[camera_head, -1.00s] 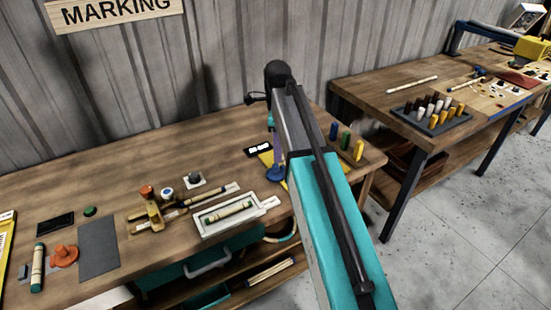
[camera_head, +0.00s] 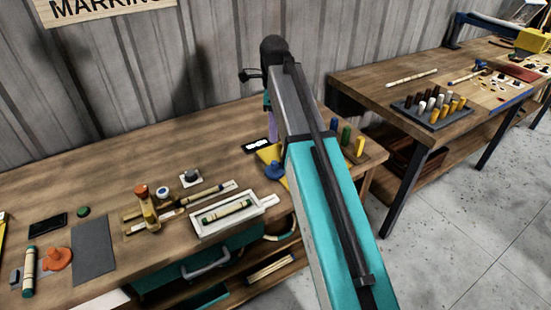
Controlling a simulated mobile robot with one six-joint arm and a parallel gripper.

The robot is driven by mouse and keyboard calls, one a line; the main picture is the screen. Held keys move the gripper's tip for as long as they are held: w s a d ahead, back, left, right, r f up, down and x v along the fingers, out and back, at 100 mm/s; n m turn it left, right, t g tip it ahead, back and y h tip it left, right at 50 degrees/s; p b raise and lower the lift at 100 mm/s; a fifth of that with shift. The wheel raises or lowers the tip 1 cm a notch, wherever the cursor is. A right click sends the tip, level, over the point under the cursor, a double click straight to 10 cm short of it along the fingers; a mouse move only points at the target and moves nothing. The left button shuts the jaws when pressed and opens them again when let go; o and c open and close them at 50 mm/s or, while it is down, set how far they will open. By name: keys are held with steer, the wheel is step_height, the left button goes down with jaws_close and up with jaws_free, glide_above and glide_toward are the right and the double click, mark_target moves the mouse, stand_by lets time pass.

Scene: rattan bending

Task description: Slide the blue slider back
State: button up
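A blue piece (camera_head: 275,170), likely the blue slider, sits by a yellow plate (camera_head: 268,155) at the right part of the near workbench. My upper arm partly covers this area. My arm bends at a dark elbow, and a short teal and purple part of it shows below the elbow, above the yellow plate. My gripper is hidden behind the arm, so its fingers and any contact with the blue piece cannot be seen.
A black-and-white label block (camera_head: 257,146) lies just left of the yellow plate. Coloured pegs (camera_head: 346,137) stand to the right. A white tray (camera_head: 212,231) holds a rattan piece. A bottle (camera_head: 148,207) stands left of it. The bench's back left is clear.

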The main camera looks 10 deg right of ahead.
mark_target(275, 162)
steer(key=shift+f+p, duration=1.35)
steer(key=shift+f, duration=5.05)
jaws_close()
